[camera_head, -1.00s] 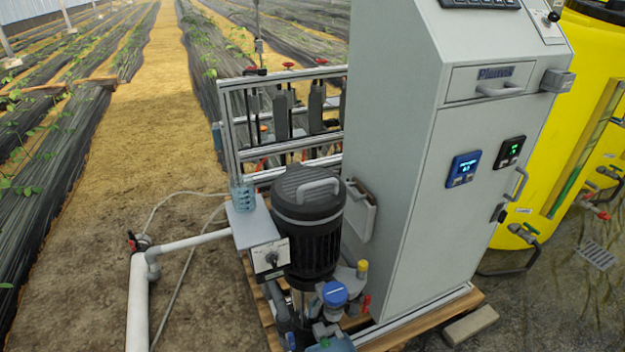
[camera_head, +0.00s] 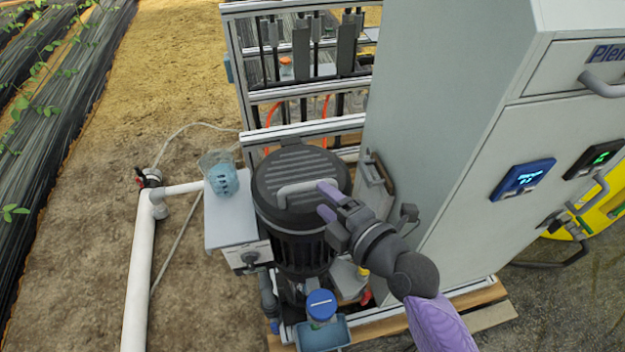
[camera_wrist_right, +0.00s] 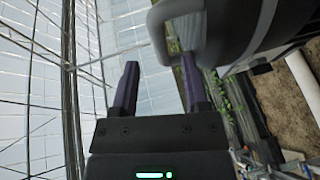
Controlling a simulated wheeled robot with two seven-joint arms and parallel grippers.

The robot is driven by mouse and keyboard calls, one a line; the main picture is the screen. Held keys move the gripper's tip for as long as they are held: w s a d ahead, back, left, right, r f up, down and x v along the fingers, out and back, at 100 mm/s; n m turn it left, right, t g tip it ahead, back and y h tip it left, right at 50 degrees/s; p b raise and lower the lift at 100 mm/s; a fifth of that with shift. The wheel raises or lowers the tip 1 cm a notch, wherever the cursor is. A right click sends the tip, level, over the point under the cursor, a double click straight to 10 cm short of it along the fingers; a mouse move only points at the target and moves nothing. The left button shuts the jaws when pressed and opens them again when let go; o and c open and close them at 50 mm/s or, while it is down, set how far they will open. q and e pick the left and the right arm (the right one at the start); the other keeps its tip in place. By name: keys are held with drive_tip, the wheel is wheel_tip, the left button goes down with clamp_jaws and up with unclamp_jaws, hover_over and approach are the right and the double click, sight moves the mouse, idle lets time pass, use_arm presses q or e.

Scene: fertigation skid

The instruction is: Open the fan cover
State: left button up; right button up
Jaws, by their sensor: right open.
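The fan cover (camera_head: 300,165) is a dark ribbed round cap on top of the black motor, with a light grey bar handle (camera_head: 297,187) across it. It sits level on the motor and looks closed. My right gripper (camera_head: 325,200) is open at the right end of the handle, its two purple fingers pointing left towards it. In the right wrist view, the handle (camera_wrist_right: 168,15) curves just beyond the open fingers (camera_wrist_right: 159,75), nearest the right finger, with the cover (camera_wrist_right: 235,25) behind it. I cannot tell whether a finger touches the handle. My left gripper is not in view.
A tall grey cabinet (camera_head: 450,130) stands close on the right of the motor. A beaker of blue liquid (camera_head: 222,178) stands on a small box left of it. A metal pipe frame (camera_head: 305,90) is behind. A blue-capped fitting (camera_head: 321,304) is below in front.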

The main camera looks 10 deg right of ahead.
sight(310, 184)
drive_tip(key=x, duration=0.5)
drive_tip(key=shift+w+f+b, duration=0.1)
drive_tip(key=shift+w+b, duration=0.05)
drive_tip(key=shift+b, duration=0.25)
clamp_jaws()
idle(0.9)
